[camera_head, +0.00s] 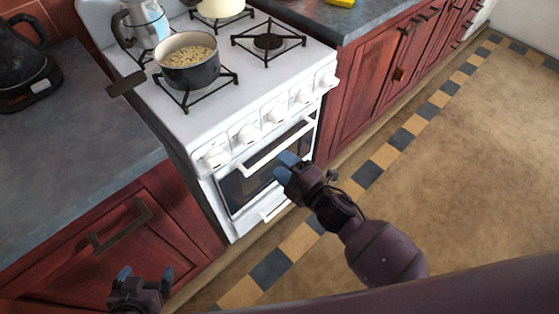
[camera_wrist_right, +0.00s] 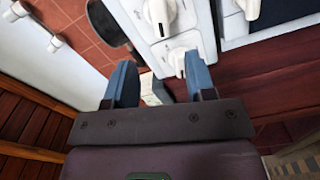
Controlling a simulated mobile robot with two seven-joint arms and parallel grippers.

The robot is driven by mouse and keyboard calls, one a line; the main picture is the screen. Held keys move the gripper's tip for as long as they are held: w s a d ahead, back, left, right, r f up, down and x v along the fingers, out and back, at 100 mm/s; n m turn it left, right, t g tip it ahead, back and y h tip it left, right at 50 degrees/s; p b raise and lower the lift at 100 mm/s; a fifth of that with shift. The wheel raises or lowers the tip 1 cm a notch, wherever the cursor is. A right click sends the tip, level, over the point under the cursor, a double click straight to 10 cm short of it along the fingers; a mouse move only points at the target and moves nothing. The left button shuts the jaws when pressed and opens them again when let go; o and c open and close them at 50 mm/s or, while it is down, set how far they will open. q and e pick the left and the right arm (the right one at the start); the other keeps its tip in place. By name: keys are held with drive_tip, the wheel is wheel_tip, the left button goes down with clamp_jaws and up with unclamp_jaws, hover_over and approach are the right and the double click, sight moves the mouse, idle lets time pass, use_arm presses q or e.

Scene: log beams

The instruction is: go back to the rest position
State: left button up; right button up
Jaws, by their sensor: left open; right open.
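My left gripper (camera_head: 144,279) is at the bottom left of the head view, in front of the red cabinet. Its blue fingertips are apart with nothing between them. My right gripper (camera_head: 286,166) is in front of the white stove's oven door, close to its handle in the picture; I cannot tell whether they touch. In the right wrist view its two blue fingers (camera_wrist_right: 160,84) are spread and empty, with the stove knobs beyond them.
The white stove (camera_head: 190,125) carries a pot (camera_head: 188,75) of food on a front burner. A black kettle (camera_head: 25,65) stands on the grey counter (camera_head: 70,140) at left. Red cabinets (camera_head: 365,95) flank the stove. The floor (camera_head: 470,180) at right is clear.

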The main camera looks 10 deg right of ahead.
idle(0.5)
drive_tip(key=s+d+m+h, duration=0.2)
drive_tip(key=d+m+h, duration=0.65)
drive_tip(key=m, duration=0.65)
drive_tip(key=s+d+f+m+g+h+p, duration=0.1)
drive_tip(key=s+d+f+m, duration=0.1)
drive_tip(key=s+d, duration=0.4)
drive_tip(key=s+d+f+m+g+h+p, duration=0.1)
drive_tip(key=s+d, duration=0.5)
drive_tip(key=s, duration=0.6)
wheel_tip(320, 180, down, 2)
drive_tip(key=m+g, duration=0.1)
drive_tip(key=m, duration=0.2)
drive_tip(key=shift+d+f+g, duration=0.2)
drive_tip(key=shift+g, duration=0.1)
